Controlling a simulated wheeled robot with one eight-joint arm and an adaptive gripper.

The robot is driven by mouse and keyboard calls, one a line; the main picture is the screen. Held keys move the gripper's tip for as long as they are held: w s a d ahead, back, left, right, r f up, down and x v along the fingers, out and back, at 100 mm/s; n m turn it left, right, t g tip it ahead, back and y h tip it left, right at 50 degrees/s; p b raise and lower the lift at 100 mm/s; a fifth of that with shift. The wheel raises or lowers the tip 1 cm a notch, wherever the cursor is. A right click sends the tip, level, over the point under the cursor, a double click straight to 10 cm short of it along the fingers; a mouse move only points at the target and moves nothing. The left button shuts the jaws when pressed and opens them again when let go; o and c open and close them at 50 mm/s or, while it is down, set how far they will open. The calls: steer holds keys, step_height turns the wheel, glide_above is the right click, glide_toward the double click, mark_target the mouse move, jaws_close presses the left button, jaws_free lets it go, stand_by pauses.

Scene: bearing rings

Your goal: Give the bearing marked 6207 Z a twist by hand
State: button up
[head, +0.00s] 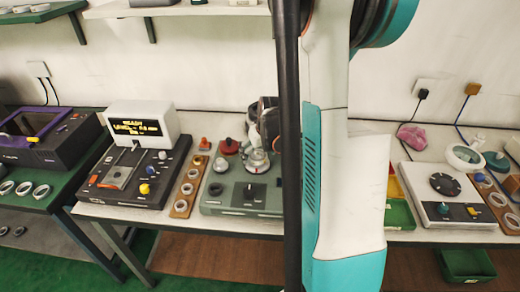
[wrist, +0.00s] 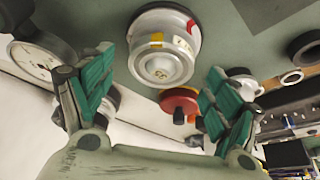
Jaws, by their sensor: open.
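A silver, round bearing-like piece (wrist: 163,64) sits in the upper middle of the wrist view, with yellow and red marks on its side. It stands on a grey-green surface (wrist: 240,40). I cannot read 6207 Z on any ring. My gripper (wrist: 160,78) is open, its two green-padded fingers on either side of the silver piece and apart from it in the picture. In the head view my gripper (head: 268,122) is a dark shape, partly hidden by my arm, above the silver pieces (head: 257,160) on the grey-green device (head: 240,207).
A red knob (wrist: 180,101) and a dial gauge (wrist: 33,60) stand close by. Dark and pale rings (wrist: 291,77) lie at the right. A wooden strip with rings (head: 187,188) and a dark device with a display (head: 143,128) stand left on the bench. My arm hides the middle.

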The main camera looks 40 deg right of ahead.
steer(key=shift+w+f, duration=0.15)
steer(key=shift+f, duration=0.25)
steer(key=c, duration=1.4)
steer(key=shift+n+y, duration=0.4)
steer(key=shift+n, duration=0.7)
steer(key=shift+d+b, duration=0.1)
steer(key=shift+b, duration=0.2)
steer(key=shift+n+y, duration=0.4)
steer(key=shift+n, duration=0.7)
steer(key=shift+n+y+b, duration=0.35)
steer(key=shift+n+y, duration=0.05)
steer(key=shift+n, duration=0.7)
